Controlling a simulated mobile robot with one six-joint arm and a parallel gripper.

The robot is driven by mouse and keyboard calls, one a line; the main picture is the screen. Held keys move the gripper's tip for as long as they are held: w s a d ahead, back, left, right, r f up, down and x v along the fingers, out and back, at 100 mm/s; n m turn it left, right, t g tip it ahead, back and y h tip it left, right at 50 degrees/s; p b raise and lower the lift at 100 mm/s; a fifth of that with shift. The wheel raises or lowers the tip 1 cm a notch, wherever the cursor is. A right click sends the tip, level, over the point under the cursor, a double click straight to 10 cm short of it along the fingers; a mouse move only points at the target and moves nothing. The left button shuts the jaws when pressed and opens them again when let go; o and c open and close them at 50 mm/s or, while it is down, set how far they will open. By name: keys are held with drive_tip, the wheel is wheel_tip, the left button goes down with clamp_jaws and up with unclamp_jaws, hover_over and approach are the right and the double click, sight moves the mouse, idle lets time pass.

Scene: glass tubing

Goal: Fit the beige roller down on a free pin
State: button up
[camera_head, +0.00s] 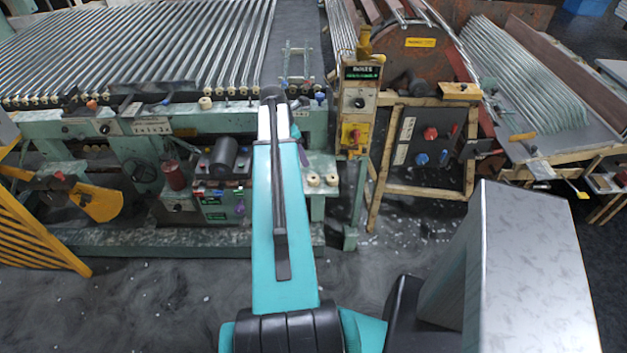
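One beige roller (205,102) stands on the green rail of the machine, left of my arm. Two more beige rollers, a left one (313,180) and a right one (332,180), sit side by side on a small pale green shelf (318,200) just right of my arm. Small dark upright pins (229,93) show along the rail between the single roller and my arm; they are too small to make out well. My teal arm reaches forward over the machine, its dark wrist end at the rail. My gripper cannot be made out beyond the wrist, and the arm hides part of the rail.
Long glass tubes (150,50) lie in a row behind the rail, their ends on several small beige rollers at left. A control post (357,100) stands close right of the shelf. A wooden frame (420,190) and a tube rack (530,90) are further right. The floor in front is clear.

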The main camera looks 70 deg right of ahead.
drive_tip(key=p, duration=0.2)
hover_over(312, 175)
drive_tip(key=w+a, duration=0.1)
drive_tip(key=a, duration=0.2)
drive_tip(key=shift+w+d+f, duration=0.1)
drive_tip(key=shift+f, duration=1.95)
drive_tip(key=shift+d+f, duration=0.1)
drive_tip(key=shift+f, duration=1.95)
drive_tip(key=shift+f, duration=0.1)
drive_tip(key=shift+s+d+f+p, duration=0.15)
drive_tip(key=shift+s+f+p, duration=0.1)
drive_tip(key=shift+f+p, duration=0.3)
drive_tip(key=shift+s+d+f+p, duration=0.15)
drive_tip(key=shift+s+f+p, duration=0.1)
drive_tip(key=shift+f+p, duration=0.25)
drive_tip(key=shift+p+x, duration=0.45)
drive_tip(key=shift+x, duration=0.9)
drive_tip(key=c, duration=1.2)
drive_tip(key=shift+o, duration=0.2)
